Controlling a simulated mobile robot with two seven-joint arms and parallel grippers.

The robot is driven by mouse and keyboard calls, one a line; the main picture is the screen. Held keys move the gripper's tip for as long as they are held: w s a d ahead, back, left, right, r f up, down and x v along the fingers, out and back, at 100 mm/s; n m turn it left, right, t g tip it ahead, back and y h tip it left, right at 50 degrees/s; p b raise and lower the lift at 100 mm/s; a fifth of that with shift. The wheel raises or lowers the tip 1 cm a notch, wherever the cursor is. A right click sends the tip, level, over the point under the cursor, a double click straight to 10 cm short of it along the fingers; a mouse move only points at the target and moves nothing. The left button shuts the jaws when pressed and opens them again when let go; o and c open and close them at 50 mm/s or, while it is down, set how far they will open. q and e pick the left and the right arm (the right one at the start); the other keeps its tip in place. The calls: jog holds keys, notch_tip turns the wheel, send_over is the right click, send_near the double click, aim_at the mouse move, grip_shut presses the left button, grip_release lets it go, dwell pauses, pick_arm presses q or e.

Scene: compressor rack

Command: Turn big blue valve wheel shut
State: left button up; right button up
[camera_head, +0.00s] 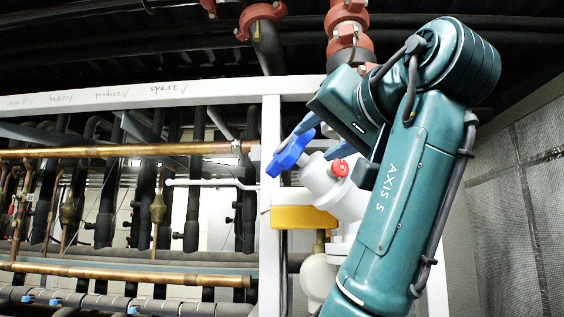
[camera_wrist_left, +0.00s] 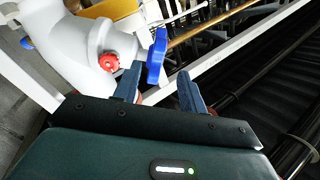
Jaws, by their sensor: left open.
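The big blue valve wheel (camera_head: 289,151) is on the left end of a white valve body (camera_head: 328,184), seen nearly edge-on. A small red knob (camera_head: 340,168) is on the valve body. My left gripper (camera_head: 332,143) is open beside the wheel, its arm rising from the lower right. In the left wrist view the wheel (camera_wrist_left: 156,56) appears between the two fingertips of the open gripper (camera_wrist_left: 160,72), with gaps on both sides. I cannot tell whether either finger touches it. The red knob (camera_wrist_left: 109,62) shows left of the fingers. My right gripper is not in view.
A white frame post (camera_head: 270,200) and crossbeam (camera_head: 150,93) stand left of the valve. A yellow block (camera_head: 303,217) is below the wheel. Copper pipes (camera_head: 120,150) run to the left. Red fittings (camera_head: 347,25) hang above. A mesh panel (camera_head: 520,190) stands at right.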

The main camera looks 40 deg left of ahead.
aim_at(285, 160)
pick_arm(q)
jog(key=p+x, duration=0.5)
jog(key=x, duration=0.6)
jog(key=shift+a+r, duration=0.1)
jog(key=shift+r, duration=0.1)
jog(key=shift+w+a+f, duration=0.15)
jog(key=shift+w+a, duration=0.15)
jog(key=shift+a, duration=0.2)
jog(key=shift+w+f, duration=0.1)
jog(key=shift+f, duration=0.05)
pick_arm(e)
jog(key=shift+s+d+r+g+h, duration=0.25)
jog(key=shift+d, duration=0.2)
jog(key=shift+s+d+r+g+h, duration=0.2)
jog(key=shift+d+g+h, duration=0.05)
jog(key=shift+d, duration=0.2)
pick_arm(q)
jog(key=shift+c, duration=0.5)
